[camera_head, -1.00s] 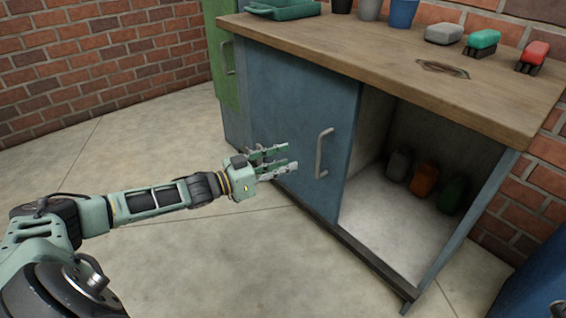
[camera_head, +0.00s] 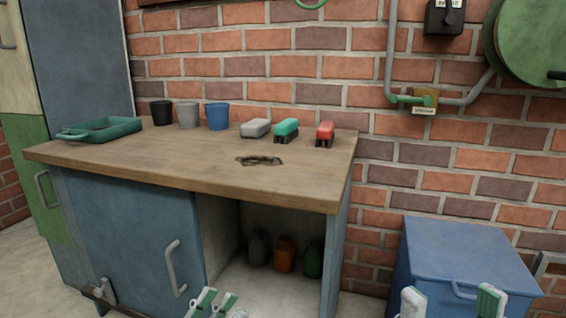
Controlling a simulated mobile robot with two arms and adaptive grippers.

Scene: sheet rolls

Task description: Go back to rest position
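My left gripper (camera_head: 215,304) shows at the bottom edge of the head view, in front of the open cabinet bay. Its fingertips are apart with nothing seen between them. My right gripper (camera_head: 451,304) shows at the bottom right, in front of the blue chest. Its two fingers stand wide apart with nothing between them.
A wooden-topped workbench (camera_head: 190,167) holds a green tray (camera_head: 100,130), several cups and three small blocks. Its blue door (camera_head: 130,235) has a handle. Bottles stand inside the open bay. A blue chest (camera_head: 465,250) stands right against the brick wall.

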